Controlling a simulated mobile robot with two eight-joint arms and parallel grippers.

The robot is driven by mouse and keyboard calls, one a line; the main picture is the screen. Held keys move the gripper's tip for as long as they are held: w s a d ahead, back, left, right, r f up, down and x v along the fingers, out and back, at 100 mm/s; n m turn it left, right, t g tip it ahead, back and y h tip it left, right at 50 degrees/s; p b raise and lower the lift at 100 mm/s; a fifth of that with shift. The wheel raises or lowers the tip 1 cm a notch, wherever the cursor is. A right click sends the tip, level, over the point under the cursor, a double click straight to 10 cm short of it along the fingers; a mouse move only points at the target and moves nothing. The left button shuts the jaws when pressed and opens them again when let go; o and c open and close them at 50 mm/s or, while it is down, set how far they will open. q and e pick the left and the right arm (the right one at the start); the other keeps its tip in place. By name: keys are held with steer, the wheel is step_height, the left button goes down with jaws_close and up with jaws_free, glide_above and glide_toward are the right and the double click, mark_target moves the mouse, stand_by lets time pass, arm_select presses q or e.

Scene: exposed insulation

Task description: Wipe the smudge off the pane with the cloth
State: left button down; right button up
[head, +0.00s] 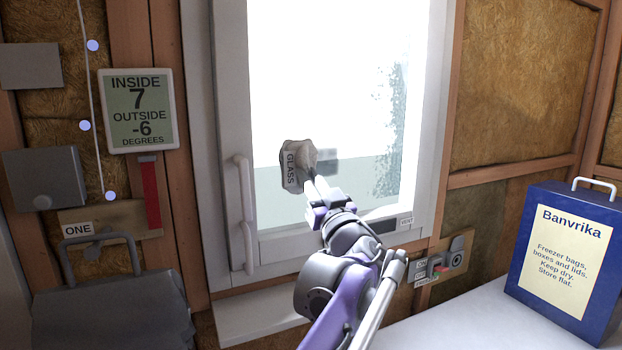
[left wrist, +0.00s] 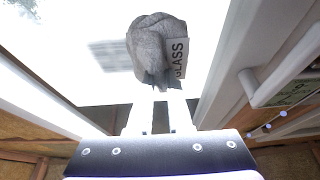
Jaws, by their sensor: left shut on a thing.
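A crumpled grey-beige cloth (head: 305,152) with a tag reading GLASS is in front of the lower left part of the bright pane (head: 310,80). My left gripper (head: 314,183) is shut on the cloth. In the left wrist view the cloth (left wrist: 155,45) bunches beyond the fingertips (left wrist: 157,92). A blurred grey smudge (head: 326,161) shows on the pane just right of the cloth. In the left wrist view the smudge (left wrist: 110,55) is left of the cloth, partly behind it. I cannot tell whether the cloth touches the glass. My right gripper is not in view.
The white window frame (head: 230,100) has a handle (head: 244,200) on its left. A speckled patch (head: 388,135) is at the pane's right. A blue Banvrika box (head: 565,262) stands on the white counter (head: 470,325). A thermometer display (head: 138,110) hangs at left.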

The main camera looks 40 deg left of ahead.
arm_select(q)
steer(key=shift+w, duration=0.1)
steer(key=w+d+p, duration=0.3)
steer(key=w+p, duration=0.3)
steer(key=p, duration=0.1)
stand_by(1.9)
